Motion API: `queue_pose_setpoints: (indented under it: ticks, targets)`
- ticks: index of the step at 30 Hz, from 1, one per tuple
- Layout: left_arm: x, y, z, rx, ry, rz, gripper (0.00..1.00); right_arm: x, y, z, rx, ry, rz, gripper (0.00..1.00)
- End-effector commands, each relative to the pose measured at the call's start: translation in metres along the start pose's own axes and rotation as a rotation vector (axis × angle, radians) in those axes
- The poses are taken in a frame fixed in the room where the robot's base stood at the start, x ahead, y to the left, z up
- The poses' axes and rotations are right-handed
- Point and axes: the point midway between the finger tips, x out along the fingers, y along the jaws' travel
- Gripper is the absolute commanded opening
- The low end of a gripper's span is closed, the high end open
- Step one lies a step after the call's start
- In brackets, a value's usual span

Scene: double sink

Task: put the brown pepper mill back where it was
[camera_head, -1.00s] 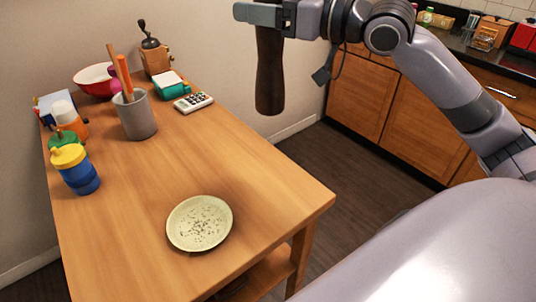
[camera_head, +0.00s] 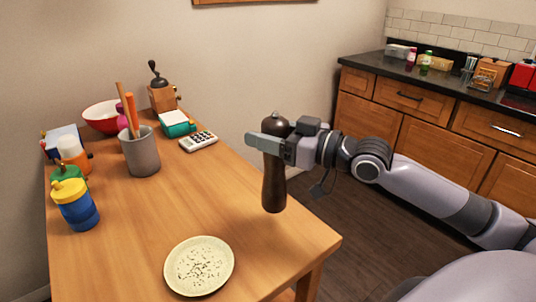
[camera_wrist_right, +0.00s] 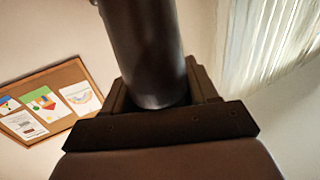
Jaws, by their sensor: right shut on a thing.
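The brown pepper mill (camera_head: 274,183) is dark, tall and upright, with a small metal knob on top. My right gripper (camera_head: 277,145) is shut around its upper part. The mill's lower end appears over the right part of the wooden table (camera_head: 232,180); I cannot tell if it touches the top. In the right wrist view the mill (camera_wrist_right: 148,50) sits between the jaws. A pale plate with dark specks (camera_head: 199,266) lies on the table, left of and nearer than the mill. My left gripper is not in view.
A calculator (camera_head: 198,141), a teal note box (camera_head: 177,124), a hand-crank grinder (camera_head: 162,96), a grey utensil cup (camera_head: 140,152), a red-rimmed bowl (camera_head: 101,117) and a blue-yellow jar (camera_head: 75,206) stand along the back and left. The table's middle is clear.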

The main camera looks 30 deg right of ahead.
Motion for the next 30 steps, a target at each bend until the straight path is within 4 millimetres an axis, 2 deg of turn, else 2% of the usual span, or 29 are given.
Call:
queue_pose_setpoints:
  ticks: [9, 23, 24, 25, 26, 30]
  targets:
    - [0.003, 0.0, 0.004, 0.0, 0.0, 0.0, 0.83, 0.0, 0.0, 0.041, 0.001, 0.0, 0.0, 0.0]
    - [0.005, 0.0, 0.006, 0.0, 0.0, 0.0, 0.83, 0.0, 0.0, 0.049, -0.001, 0.002, 0.0, 0.0]
    - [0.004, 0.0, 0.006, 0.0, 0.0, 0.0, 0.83, 0.0, 0.0, 0.048, 0.0, -0.001, 0.0, 0.71]
    - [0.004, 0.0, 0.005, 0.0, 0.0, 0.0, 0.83, 0.0, 0.0, 0.048, 0.0, -0.001, 0.0, 0.81]
    - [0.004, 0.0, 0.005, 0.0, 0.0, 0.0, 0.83, 0.0, 0.0, 0.048, 0.0, -0.001, 0.0, 0.84]
    - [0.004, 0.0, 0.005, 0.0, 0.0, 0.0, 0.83, 0.0, 0.0, 0.048, 0.0, -0.001, 0.0, 0.84]
